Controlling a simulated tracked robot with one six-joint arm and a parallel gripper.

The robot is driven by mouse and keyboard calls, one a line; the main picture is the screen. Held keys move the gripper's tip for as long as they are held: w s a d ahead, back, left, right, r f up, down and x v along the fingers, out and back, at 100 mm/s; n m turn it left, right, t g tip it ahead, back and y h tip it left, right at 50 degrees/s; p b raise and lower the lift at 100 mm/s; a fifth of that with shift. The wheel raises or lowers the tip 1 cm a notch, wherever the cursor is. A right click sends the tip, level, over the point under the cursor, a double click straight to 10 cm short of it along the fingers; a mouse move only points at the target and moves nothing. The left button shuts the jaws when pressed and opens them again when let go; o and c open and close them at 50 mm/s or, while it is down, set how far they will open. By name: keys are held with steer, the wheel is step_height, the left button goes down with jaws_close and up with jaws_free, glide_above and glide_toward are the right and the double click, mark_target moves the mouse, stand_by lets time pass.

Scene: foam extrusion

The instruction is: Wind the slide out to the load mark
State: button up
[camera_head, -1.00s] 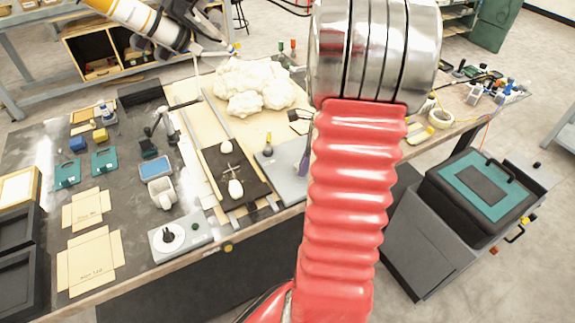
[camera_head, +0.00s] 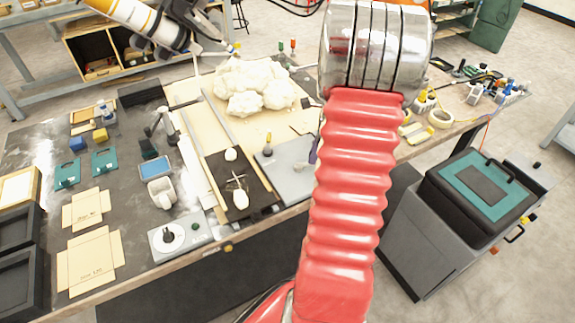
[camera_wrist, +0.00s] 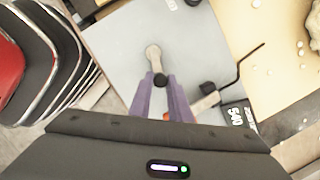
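The slide, a dark plate (camera_head: 224,177) carrying two white lumps and a thin cross-shaped piece, lies between pale rails on the bench. A grey plate (camera_head: 290,184) is right of it and also shows in the wrist view (camera_wrist: 115,38). There, a pale crank arm (camera_wrist: 153,54) with a rounded end runs to a dark knob (camera_wrist: 161,80). The purple fingers of my gripper (camera_wrist: 161,86) appear shut on this knob, one on each side. In the head view the fingertips (camera_head: 313,150) are partly hidden by my arm. I cannot make out the load mark.
Close by in the wrist view stand a black-knobbed lever (camera_wrist: 208,88), a bent black rod (camera_wrist: 240,68) and a small dark display (camera_wrist: 239,115). White foam (camera_head: 252,85) lies behind the slide. A dial box (camera_head: 180,236) is at the front left.

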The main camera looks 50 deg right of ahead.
steer(key=o, duration=0.3)
steer(key=shift+c, duration=0.2)
steer(key=c, duration=0.6)
steer(key=shift+w+d, duration=0.15)
steer(key=shift+w, duration=0.25)
steer(key=shift+c, duration=0.2)
steer(key=o, duration=0.9)
steer(key=shift+r, duration=0.1)
steer(key=shift+w+a+v, duration=0.15)
steer(key=shift+w+v, duration=0.05)
steer(key=shift+v, duration=0.75)
steer(key=shift+w+a+v, duration=0.1)
steer(key=shift+w+v, duration=0.05)
steer(key=shift+v, duration=0.8)
steer(key=shift+w+a+v, duration=0.15)
steer(key=shift+w+v, duration=0.05)
steer(key=shift+v, duration=0.7)
